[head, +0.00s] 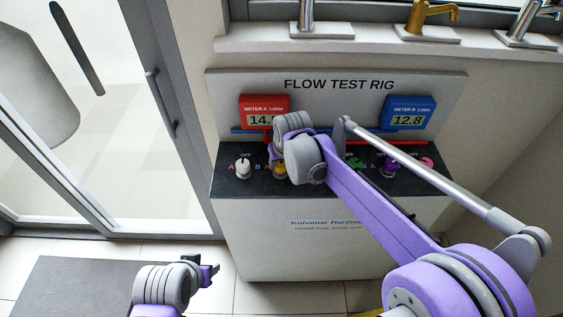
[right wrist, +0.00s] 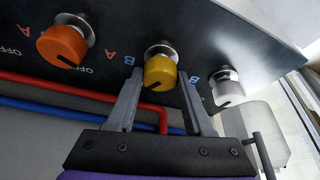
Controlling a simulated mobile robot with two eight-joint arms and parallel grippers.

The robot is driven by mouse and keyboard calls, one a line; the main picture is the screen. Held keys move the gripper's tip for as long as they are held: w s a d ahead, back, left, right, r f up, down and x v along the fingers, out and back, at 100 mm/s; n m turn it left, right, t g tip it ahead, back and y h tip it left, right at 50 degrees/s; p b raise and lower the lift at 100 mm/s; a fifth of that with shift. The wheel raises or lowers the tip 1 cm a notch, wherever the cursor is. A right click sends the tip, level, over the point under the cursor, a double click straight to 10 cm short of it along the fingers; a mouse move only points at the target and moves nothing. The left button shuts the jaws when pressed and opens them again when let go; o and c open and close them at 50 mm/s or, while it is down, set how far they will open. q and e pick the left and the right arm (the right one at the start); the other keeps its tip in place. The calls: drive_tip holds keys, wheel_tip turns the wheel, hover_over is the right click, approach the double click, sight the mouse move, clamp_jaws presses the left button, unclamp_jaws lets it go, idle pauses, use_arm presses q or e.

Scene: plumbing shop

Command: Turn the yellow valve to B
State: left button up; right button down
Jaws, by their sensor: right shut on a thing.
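The yellow valve (right wrist: 160,72) stands between the fingers of my right gripper (right wrist: 160,95) in the right wrist view, and the gripper is shut on it. A dark mark on its cap points down and slightly left in that view. A blue letter B is printed to its left; its other labels are hidden or unclear. My left gripper (head: 203,266) is low at the left, open and empty, away from the rig.
A white valve (head: 243,168) and an orange valve (right wrist: 64,45) flank the yellow one. A purple valve (head: 390,168) and a pink valve (head: 427,163) stand farther right. Red meter A (head: 264,112) is partly covered; blue meter B (head: 408,112) reads 12.8. Faucets line the ledge above.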

drive_tip(key=m+h, duration=0.1)
drive_tip(key=m, duration=0.2)
drive_tip(key=m+h, duration=0.1)
drive_tip(key=m, duration=0.2)
drive_tip(key=shift+a, duration=0.2)
idle(0.4)
drive_tip(key=shift+c, duration=1.4)
unclamp_jaws()
drive_tip(key=v, duration=1.1)
drive_tip(key=shift+a+p, duration=0.15)
drive_tip(key=shift+p, duration=0.25)
drive_tip(key=shift+s+f, duration=0.1)
